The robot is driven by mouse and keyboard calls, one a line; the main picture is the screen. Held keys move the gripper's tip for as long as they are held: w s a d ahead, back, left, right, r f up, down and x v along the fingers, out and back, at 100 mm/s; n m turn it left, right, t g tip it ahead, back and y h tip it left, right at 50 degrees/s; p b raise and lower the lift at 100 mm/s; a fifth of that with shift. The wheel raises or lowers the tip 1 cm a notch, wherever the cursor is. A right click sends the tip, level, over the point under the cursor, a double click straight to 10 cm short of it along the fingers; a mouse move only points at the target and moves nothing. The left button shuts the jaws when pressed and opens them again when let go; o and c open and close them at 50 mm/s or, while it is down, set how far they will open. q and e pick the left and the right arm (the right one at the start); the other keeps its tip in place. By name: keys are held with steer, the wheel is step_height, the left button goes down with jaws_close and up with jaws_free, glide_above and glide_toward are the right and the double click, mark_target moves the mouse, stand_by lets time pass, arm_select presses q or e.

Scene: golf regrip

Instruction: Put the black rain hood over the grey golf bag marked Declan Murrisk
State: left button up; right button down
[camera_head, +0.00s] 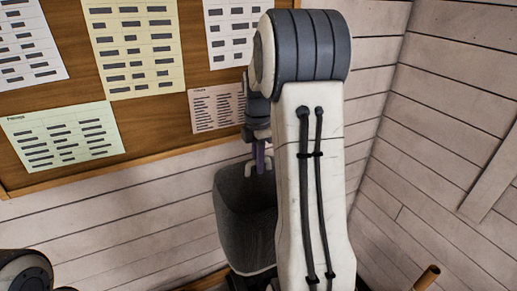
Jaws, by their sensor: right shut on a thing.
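My right gripper (257,168) is at the centre, partly behind my own white forearm. It is shut at the pale handle-like top of a dark grey-black hood-shaped thing (243,228), which I take for the black rain hood. The hood hangs below the gripper, wide and open-looking, with a pale lower edge; my forearm hides its right side. Something dark shows just under that edge, too covered to identify. I cannot make out the grey golf bag or a name Declan Murrisk. Part of my left arm shows at the lower left, but its gripper is out of view.
A brown notice board (150,128) with several printed sheets hangs on the white plank wall behind. The walls meet in a corner at the right (372,150). A brown stick-like end (427,277) pokes up at the lower right.

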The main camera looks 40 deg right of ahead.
stand_by(0.3)
step_height(320, 180, down, 25)
steer(key=b, duration=1.7)
steer(key=shift+f, duration=0.2)
stand_by(0.6)
step_height(320, 180, down, 10)
steer(key=b, duration=0.6)
stand_by(0.8)
steer(key=shift+f+b, duration=0.4)
steer(key=shift+b, duration=0.05)
stand_by(0.4)
jaws_free()
steer(key=shift+r, duration=0.1)
